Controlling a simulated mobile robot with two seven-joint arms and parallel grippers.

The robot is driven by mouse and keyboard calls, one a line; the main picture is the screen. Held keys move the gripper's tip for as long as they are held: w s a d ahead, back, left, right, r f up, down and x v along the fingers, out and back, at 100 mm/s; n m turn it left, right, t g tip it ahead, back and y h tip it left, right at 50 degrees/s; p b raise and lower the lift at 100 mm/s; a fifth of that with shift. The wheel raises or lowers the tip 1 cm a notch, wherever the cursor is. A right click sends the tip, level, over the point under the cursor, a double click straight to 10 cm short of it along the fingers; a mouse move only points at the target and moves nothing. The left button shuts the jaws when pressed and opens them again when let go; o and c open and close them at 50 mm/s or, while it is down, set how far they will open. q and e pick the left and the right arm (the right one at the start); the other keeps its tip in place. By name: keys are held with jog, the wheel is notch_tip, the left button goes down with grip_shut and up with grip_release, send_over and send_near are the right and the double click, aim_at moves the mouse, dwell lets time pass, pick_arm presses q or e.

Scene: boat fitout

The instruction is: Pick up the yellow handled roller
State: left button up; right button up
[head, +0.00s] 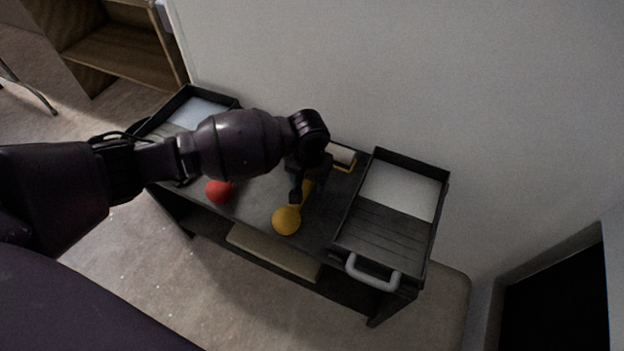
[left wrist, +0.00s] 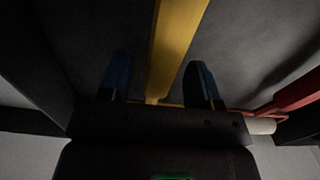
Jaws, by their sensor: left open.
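The yellow handled roller lies on the dark bench top. In the head view its rounded yellow handle end (head: 286,220) points to the front and its pale roller head (head: 341,155) is near the wall. My left gripper (head: 298,190) is over the middle of it and hides part of the handle. In the left wrist view the yellow handle (left wrist: 177,40) runs between the two blue-tipped fingers of the open left gripper (left wrist: 158,78), with a gap on each side. My right gripper is not in view.
A red handle end (head: 219,191) lies left of the yellow one; a red part (left wrist: 298,92) shows in the left wrist view. Black trays stand at the right (head: 437,212) and left (head: 178,97) of the bench, the right one with a grey handle (head: 373,279). The wall is close behind.

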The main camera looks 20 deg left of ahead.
pick_arm(q)
jog(key=shift+r, duration=0.1)
jog(key=shift+c, duration=0.3)
grip_shut()
